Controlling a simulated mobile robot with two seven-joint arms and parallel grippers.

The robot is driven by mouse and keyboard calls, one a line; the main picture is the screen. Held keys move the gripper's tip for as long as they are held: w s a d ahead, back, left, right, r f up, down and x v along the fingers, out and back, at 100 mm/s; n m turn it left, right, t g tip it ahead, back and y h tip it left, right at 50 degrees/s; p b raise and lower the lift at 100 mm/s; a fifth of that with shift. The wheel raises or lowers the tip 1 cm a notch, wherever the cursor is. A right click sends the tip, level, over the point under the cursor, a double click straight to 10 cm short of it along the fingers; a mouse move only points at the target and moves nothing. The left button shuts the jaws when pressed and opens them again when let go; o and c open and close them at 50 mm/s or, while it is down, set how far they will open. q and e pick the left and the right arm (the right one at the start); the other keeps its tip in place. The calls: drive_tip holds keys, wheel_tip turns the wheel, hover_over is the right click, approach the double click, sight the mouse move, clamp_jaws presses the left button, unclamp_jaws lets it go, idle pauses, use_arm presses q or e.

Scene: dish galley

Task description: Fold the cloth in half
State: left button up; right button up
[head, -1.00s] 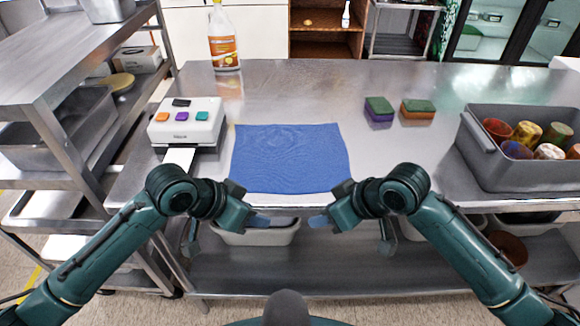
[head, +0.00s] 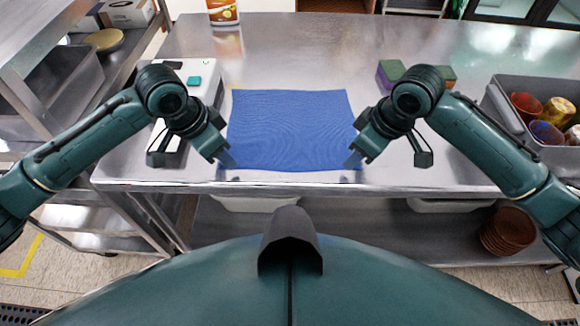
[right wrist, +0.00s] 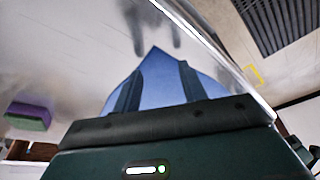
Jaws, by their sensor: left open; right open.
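The blue cloth (head: 288,130) lies flat and spread out on the steel table, near its front edge. My left gripper (head: 230,163) is open at the cloth's near left corner. My right gripper (head: 352,162) is open at the near right corner. Neither holds the cloth, and I cannot tell whether the fingertips touch it. In the right wrist view the cloth (right wrist: 160,80) shows between and around the two dark fingers of my right gripper (right wrist: 155,85).
Sponges (head: 390,72) lie to the right, partly behind my right arm. A grey bin (head: 520,125) with cups is further right. A spray bottle (head: 222,12) stands behind. The table behind the cloth is clear.

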use_arm(q)
drive_tip(key=shift+f, duration=0.7)
use_arm(e)
drive_tip(key=shift+f, duration=0.65)
use_arm(q)
drive_tip(key=shift+f, duration=0.2)
use_arm(e)
drive_tip(key=shift+f, duration=0.25)
use_arm(q)
clamp_jaws()
use_arm(e)
clamp_jaws()
use_arm(q)
drive_tip(key=shift+r, duration=0.1)
use_arm(e)
drive_tip(key=shift+r, duration=0.15)
